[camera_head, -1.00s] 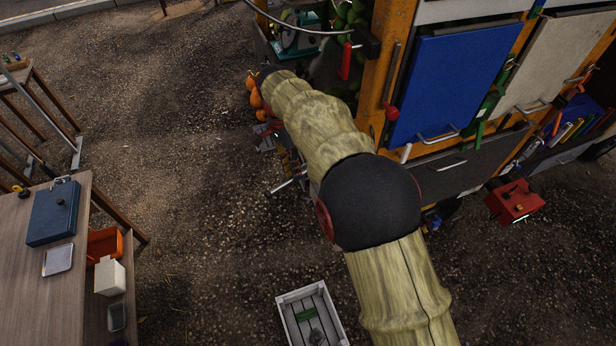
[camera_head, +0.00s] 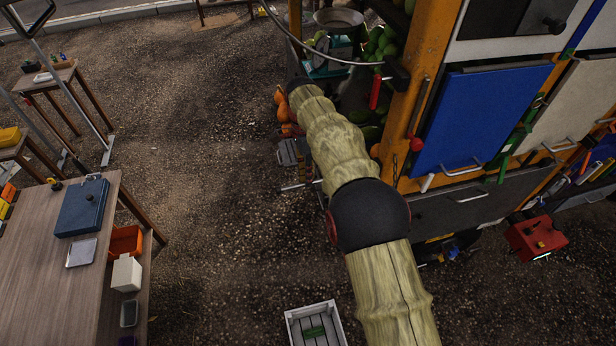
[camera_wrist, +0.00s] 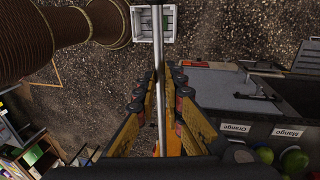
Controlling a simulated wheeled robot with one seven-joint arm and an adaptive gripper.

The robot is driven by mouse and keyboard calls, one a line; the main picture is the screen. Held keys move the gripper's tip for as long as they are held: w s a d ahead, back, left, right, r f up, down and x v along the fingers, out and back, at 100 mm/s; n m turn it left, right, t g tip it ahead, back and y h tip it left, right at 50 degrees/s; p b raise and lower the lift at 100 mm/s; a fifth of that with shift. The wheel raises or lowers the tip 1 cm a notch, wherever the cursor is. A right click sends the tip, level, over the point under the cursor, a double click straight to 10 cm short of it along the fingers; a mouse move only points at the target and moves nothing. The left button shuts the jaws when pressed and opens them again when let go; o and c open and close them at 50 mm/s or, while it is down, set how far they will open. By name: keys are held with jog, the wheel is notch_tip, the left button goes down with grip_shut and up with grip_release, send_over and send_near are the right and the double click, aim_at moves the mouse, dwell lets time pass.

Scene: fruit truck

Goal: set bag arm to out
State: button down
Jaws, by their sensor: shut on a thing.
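A thin, straight metal rod, which looks like the bag arm (camera_wrist: 159,55), runs up the middle of the wrist view between my fingers. My gripper (camera_wrist: 161,88) is shut on this rod; its yellow and black fingers lie on both sides. In the head view a short piece of thin rod (camera_head: 301,185) shows beside my arm, below a grey part. My arm hides most of the gripper there. I cannot tell from the frames where the rod is hinged.
The fruit truck's orange post (camera_head: 412,90) and blue panel (camera_head: 480,115) stand right of my arm. A white crate (camera_head: 342,318) lies on the gravel below. A wooden table (camera_head: 45,270) is at the left. Open gravel lies between table and truck.

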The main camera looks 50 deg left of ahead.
jog(key=c, duration=2)
grip_release()
jog(key=shift+o, duration=0.5)
jog(key=shift+d, duration=0.1)
